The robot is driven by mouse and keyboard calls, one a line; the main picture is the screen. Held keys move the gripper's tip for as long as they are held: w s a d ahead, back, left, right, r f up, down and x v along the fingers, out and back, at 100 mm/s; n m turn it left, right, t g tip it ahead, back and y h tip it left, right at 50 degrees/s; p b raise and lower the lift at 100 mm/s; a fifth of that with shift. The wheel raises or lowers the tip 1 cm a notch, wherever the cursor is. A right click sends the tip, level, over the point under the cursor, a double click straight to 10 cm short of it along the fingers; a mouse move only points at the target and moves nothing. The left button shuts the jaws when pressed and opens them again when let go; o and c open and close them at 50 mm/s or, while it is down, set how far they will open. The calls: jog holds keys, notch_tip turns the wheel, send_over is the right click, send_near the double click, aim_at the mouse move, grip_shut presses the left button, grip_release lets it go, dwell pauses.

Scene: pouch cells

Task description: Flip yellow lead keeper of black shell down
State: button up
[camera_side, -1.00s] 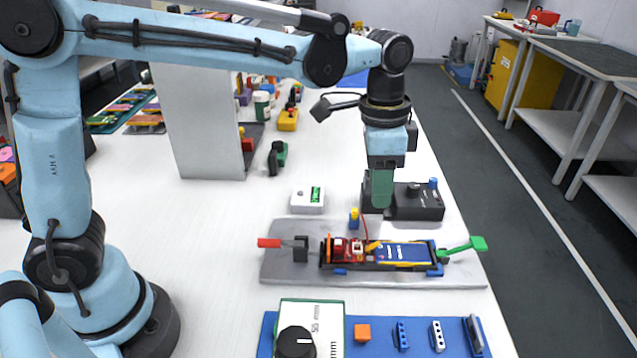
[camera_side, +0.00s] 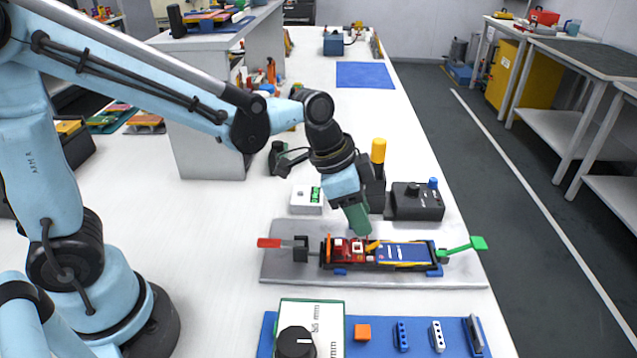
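The black shell (camera_side: 402,267) lies on the grey plate, holding a red part (camera_side: 340,249) at its left and a blue cell (camera_side: 405,253) at its right. A small yellow lever (camera_side: 372,246), which looks like the lead keeper, slants up between them. My gripper (camera_side: 361,231) has green fingers and is tilted, pointing down and right. Its tips are just above the shell, close to the yellow lever; I cannot tell if they touch it. The finger gap is not visible, and nothing is clearly held.
The grey plate (camera_side: 275,270) carries a red-handled clamp (camera_side: 270,243) at left and a green-handled one (camera_side: 475,244) at right. Behind stand a white meter (camera_side: 306,199), a black box (camera_side: 415,203) and a yellow-topped black tool (camera_side: 378,150). A blue tray (camera_side: 380,346) lies in front.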

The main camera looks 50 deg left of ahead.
aim_at(374, 245)
jog(key=shift+x, duration=3.25)
grip_shut()
